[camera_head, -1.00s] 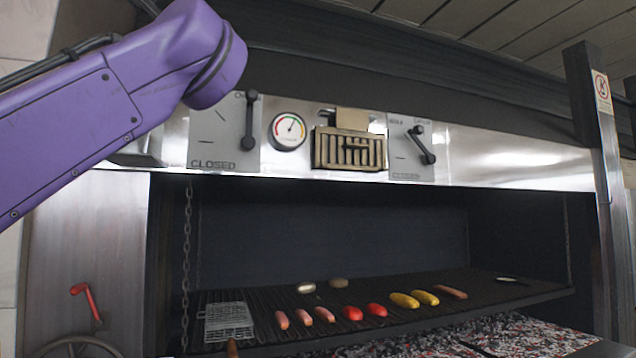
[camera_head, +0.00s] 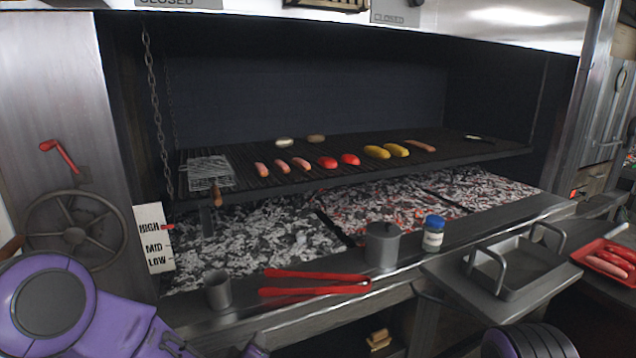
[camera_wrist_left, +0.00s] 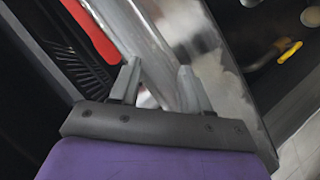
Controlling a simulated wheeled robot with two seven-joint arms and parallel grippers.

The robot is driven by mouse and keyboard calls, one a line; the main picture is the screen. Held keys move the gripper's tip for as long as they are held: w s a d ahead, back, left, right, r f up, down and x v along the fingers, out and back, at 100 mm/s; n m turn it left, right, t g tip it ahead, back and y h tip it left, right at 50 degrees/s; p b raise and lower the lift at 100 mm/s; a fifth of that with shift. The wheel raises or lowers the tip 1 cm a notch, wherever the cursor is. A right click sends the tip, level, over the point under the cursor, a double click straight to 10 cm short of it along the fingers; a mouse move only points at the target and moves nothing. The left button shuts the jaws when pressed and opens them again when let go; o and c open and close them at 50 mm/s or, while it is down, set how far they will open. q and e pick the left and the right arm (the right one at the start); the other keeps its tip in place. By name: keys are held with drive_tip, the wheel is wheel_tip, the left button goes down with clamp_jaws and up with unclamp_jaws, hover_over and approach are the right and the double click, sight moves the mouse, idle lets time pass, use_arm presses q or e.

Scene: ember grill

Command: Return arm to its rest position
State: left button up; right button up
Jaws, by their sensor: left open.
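My left arm shows as purple links at the lower left of the head view, in front of the grill. In the left wrist view my left gripper (camera_wrist_left: 158,88) has its two grey fingers apart with nothing between them. A red item (camera_wrist_left: 92,30) and a shiny metal edge (camera_wrist_left: 150,50) lie beyond the fingers there. My left gripper's fingers cannot be made out in the head view. My right gripper is not seen.
The grill grate (camera_head: 300,178) carries sausages, red and yellow vegetables and a wire basket (camera_head: 208,172). Red tongs (camera_head: 315,275), a metal cup (camera_head: 217,290), a pot (camera_head: 382,246) and a jar (camera_head: 433,233) stand along the front ledge. A metal tray (camera_head: 520,265) and red tray (camera_head: 590,262) are at right.

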use_arm(q)
drive_tip(key=s+a+f+m+g, duration=0.1)
drive_tip(key=s+a+f+g, duration=0.2)
drive_tip(key=s, duration=0.9)
drive_tip(key=s+a+f+m+g+y, duration=0.1)
drive_tip(key=s+a+f+m+g, duration=0.1)
drive_tip(key=s+a+f, duration=0.5)
drive_tip(key=s+a+f+m+g+y, duration=0.1)
drive_tip(key=s+a+f+g, duration=0.3)
drive_tip(key=s+f, duration=0.7)
drive_tip(key=s+a, duration=0.1)
drive_tip(key=s, duration=0.5)
drive_tip(key=shift+a+g, duration=0.15)
drive_tip(key=shift+g, duration=0.25)
drive_tip(key=shift+r, duration=0.1)
